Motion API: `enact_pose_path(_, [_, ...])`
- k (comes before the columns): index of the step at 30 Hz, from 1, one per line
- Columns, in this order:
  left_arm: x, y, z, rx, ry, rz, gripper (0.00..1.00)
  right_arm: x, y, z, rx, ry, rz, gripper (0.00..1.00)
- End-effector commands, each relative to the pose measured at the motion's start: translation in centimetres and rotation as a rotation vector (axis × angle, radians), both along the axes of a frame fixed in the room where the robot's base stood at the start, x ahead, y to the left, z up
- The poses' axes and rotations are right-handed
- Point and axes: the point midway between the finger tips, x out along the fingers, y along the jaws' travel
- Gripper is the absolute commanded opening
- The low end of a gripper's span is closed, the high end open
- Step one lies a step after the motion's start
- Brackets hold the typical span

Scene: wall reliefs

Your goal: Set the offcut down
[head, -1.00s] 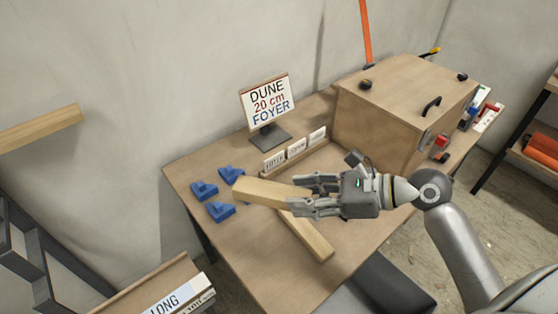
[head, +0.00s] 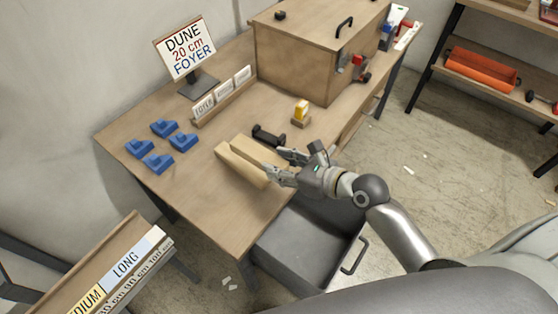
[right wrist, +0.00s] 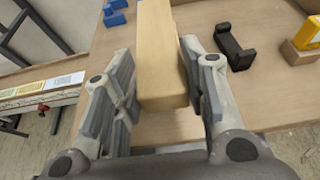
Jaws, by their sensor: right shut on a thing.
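My right gripper (head: 284,167) is shut on a pale wooden offcut (head: 256,150), low over the table (head: 200,205). In the right wrist view the offcut (right wrist: 162,50) points away between the two fingers (right wrist: 160,95). My left gripper is not in view.
Several blue blocks (head: 163,144), a card rack (head: 222,97) and a sign (head: 185,52) stand on the table. A black bracket (head: 268,134) and a yellow item (head: 301,111) are behind the gripper. A wooden box (head: 300,60) stands farther back. A grey open bin (head: 300,240) is below the table's edge.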

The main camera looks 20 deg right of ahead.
Motion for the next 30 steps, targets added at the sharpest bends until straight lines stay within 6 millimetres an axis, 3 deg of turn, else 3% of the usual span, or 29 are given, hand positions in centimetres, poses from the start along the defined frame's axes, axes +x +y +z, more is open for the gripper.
enact_pose_path(6, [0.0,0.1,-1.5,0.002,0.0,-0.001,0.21,5.1,-2.3,-3.0,-0.004,-0.001,-0.002,0.14])
enact_pose_path(12, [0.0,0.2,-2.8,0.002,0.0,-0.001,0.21,7.5,-3.3,-6.3,-0.001,0.0,-0.002,0.14])
enact_pose_path(22, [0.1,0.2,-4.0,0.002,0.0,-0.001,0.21,9.2,-4.0,-8.4,-0.002,0.0,-0.001,0.14])
enact_pose_path(27, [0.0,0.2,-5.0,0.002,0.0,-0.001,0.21,9.0,-4.0,-11.1,-0.001,0.001,-0.001,0.14])
enact_pose_path(30, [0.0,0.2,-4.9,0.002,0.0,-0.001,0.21,9.1,-4.0,-11.1,-0.001,-0.002,-0.002,0.14])
